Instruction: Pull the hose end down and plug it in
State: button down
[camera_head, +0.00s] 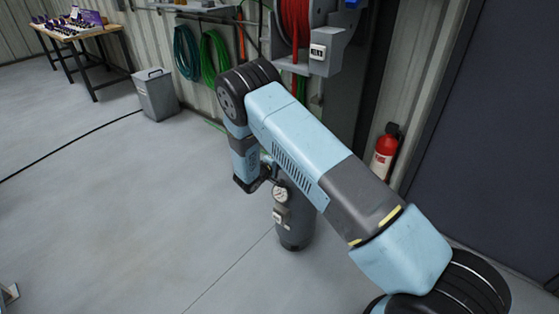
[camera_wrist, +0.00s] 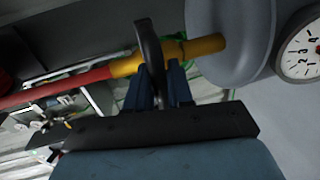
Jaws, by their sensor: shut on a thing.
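The red hose (camera_wrist: 60,88) comes in from the left of the wrist view and ends in a yellow hose end (camera_wrist: 205,47). A dark curved piece (camera_wrist: 147,50) crosses the yellow part. My gripper (camera_wrist: 163,72) is shut on the hose end at this piece. The tip of the hose end lies against or in front of a grey rounded body (camera_wrist: 240,30) beside a white gauge (camera_wrist: 303,45); I cannot tell whether it is plugged in. In the head view, my gripper (camera_head: 262,178) is partly hidden beside the grey tank (camera_head: 295,233) with its gauge (camera_head: 281,194).
The reel (camera_head: 292,22) with red hose hangs on the wall above my arm. A fire extinguisher (camera_head: 385,150) is on the right. A grey bin (camera_head: 156,95) and a workbench (camera_head: 84,35) stand at the left. Open floor lies left of the tank.

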jog(key=c, duration=1.1)
grip_release()
jog(key=shift+c, duration=0.2)
jog(key=v, duration=1.3)
jog(key=shift+s+a, duration=0.25)
jog(key=shift+s, duration=0.05)
